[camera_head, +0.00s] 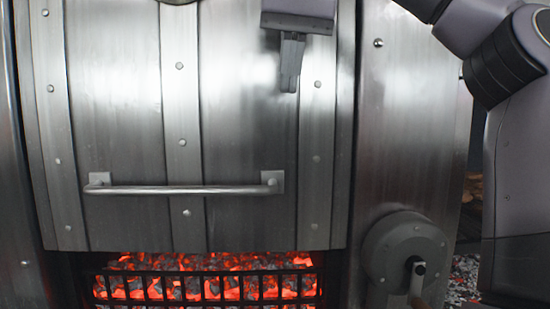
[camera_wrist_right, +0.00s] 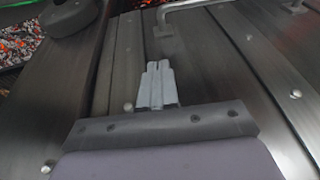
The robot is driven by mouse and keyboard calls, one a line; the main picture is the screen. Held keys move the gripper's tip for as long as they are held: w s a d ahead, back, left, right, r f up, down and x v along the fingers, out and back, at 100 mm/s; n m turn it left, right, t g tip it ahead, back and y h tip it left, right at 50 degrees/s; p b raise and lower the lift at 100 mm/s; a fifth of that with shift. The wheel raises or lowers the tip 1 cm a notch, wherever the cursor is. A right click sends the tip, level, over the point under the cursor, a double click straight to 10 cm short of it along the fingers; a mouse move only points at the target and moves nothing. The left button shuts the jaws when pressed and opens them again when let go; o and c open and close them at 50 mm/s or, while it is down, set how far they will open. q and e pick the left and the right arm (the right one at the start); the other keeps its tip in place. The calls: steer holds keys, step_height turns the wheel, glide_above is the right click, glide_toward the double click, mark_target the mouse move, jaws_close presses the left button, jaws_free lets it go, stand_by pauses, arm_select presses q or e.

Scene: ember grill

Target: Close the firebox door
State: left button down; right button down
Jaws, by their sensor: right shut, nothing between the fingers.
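The firebox door (camera_head: 130,130) is a curved, riveted steel panel with a long horizontal bar handle (camera_head: 185,189) near its lower edge. An open gap shows below its bottom edge, with glowing coals (camera_head: 225,287) behind a black grate. My right gripper (camera_head: 289,82) is shut and empty. It points down in front of the upper right part of the door, above and to the right of the handle. In the right wrist view its fingers (camera_wrist_right: 158,70) lie over the door surface, with the handle (camera_wrist_right: 188,8) beyond them. I cannot tell whether they touch the door. My left gripper is not in view.
A round metal housing with a crank (camera_head: 405,250) sticks out at the lower right of the door; it also shows in the right wrist view (camera_wrist_right: 68,16). Steel side panels flank the door. The space in front of the handle looks clear.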

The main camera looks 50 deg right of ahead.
glide_toward(274, 181)
steer(key=x, duration=0.5)
steer(key=shift+d, duration=0.2)
steer(key=shift+w+a+f, duration=0.1)
steer(key=shift+w+f, duration=0.1)
steer(key=shift+f, duration=0.4)
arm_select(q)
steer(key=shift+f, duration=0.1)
